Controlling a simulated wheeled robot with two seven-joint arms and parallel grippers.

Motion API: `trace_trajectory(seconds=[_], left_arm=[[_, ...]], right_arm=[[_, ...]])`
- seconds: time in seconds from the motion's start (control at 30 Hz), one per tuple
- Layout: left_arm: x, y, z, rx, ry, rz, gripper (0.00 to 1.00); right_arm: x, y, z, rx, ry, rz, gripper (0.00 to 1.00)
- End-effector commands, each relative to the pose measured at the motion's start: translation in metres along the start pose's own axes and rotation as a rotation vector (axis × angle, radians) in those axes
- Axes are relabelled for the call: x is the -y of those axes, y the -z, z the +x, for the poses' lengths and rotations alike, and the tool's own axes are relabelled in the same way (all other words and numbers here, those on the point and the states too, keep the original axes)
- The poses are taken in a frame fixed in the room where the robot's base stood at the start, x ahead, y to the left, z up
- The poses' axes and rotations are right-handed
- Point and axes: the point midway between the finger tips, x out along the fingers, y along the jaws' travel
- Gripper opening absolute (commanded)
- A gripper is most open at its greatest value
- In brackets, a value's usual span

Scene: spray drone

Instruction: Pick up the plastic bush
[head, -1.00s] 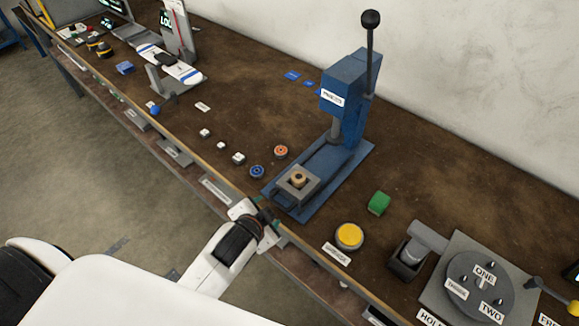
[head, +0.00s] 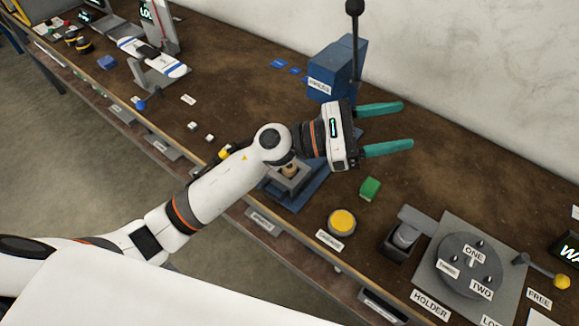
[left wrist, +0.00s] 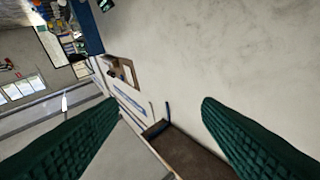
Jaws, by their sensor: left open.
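No object is labelled as the plastic bush, and I cannot tell which one it is. A tan ring-shaped piece (head: 289,171) sits in the grey block (head: 299,179) on the base of the blue press (head: 336,68), partly hidden by my arm. My left gripper (head: 407,126) is open and empty, its teal fingers spread above the bench to the right of the press, pointing right. In the left wrist view its fingers (left wrist: 160,125) stand apart with nothing between them. My right gripper is not in view.
A green block (head: 370,188) and a yellow button (head: 342,222) lie on the bench (head: 470,180) in front of the gripper. A grey holder with a round turntable (head: 452,254) stands at the right. The press lever rises behind my wrist. The wall bounds the back.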

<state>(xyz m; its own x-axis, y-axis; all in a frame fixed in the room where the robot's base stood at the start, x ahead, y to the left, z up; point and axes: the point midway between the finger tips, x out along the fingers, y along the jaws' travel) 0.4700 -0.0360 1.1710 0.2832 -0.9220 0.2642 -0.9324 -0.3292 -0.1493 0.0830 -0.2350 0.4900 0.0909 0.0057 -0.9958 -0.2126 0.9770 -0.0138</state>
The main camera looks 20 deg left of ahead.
Motion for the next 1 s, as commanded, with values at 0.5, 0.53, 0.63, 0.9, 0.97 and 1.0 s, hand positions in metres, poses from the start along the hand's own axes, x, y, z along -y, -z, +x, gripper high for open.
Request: trace_trajectory(seconds=[0.5, 0.53, 0.63, 0.9, 0.97, 1.0], left_arm=[[0.069, -0.1, -0.16, 0.897, -1.562, 1.23, 0.59], [0.075, -0.097, -0.168, 0.925, -1.614, 1.231, 0.59], [0.09, -0.088, -0.188, 0.986, -1.73, 1.221, 0.59], [0.088, -0.116, -0.203, 1.001, -1.775, 1.206, 0.59], [0.086, -0.126, -0.206, 1.001, -1.776, 1.206, 0.59], [0.085, -0.132, -0.207, 1.002, -1.773, 1.208, 0.59]], right_arm=[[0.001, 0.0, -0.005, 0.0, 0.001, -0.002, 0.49], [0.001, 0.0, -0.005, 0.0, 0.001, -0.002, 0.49], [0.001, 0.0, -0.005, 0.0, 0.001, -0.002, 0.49], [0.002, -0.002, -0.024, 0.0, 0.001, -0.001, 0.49], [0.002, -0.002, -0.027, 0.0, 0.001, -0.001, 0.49], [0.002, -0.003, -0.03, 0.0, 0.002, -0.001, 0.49]])
